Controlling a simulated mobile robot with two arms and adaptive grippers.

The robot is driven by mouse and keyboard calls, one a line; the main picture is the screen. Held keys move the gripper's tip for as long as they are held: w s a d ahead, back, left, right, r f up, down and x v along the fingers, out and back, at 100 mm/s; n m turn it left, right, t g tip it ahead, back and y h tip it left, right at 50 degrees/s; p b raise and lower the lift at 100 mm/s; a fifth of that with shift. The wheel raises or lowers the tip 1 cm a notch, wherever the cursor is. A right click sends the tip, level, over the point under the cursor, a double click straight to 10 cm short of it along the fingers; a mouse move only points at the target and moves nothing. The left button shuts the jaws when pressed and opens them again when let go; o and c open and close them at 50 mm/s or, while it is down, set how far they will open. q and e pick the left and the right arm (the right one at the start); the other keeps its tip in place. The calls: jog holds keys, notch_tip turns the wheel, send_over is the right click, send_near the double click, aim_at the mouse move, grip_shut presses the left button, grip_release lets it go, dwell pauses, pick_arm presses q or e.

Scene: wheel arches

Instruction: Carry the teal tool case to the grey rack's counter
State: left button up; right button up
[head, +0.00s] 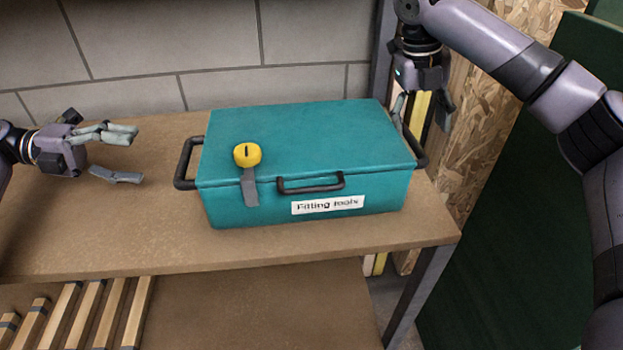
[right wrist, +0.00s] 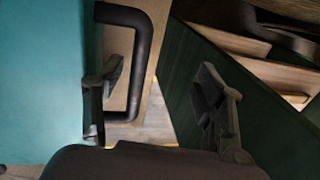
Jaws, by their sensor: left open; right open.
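The teal tool case (head: 300,145) sits closed on a brown bench, with a label reading "Fitting tools" on its front. It has a black handle at each end, the left handle (head: 186,163) and the right handle (head: 416,150), and one in front. My left gripper (head: 126,155) is open and empty, left of the left handle and apart from it. My right gripper (head: 424,108) is open at the case's right end, just above the right handle. In the right wrist view, that handle (right wrist: 143,60) shows by the left finger, with the teal case (right wrist: 40,80) further left.
A yellow tape measure (head: 247,155) lies on the lid, its grey strip hanging over the front. The bench top (head: 110,240) is clear in front and left. Several wooden strips (head: 95,310) lie on the lower shelf. A dark green panel (head: 520,210) stands close on the right.

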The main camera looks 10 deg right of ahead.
jog(key=d+v, duration=0.1)
jog(key=v, duration=0.5)
jog(key=shift+r, duration=0.4)
jog(key=shift+s+d, duration=0.1)
pick_arm(q)
jog(key=o, duration=0.4)
jog(key=shift+b+v, duration=0.6)
jog(key=shift+v, duration=2.4)
pick_arm(e)
jog(key=shift+f, duration=0.6)
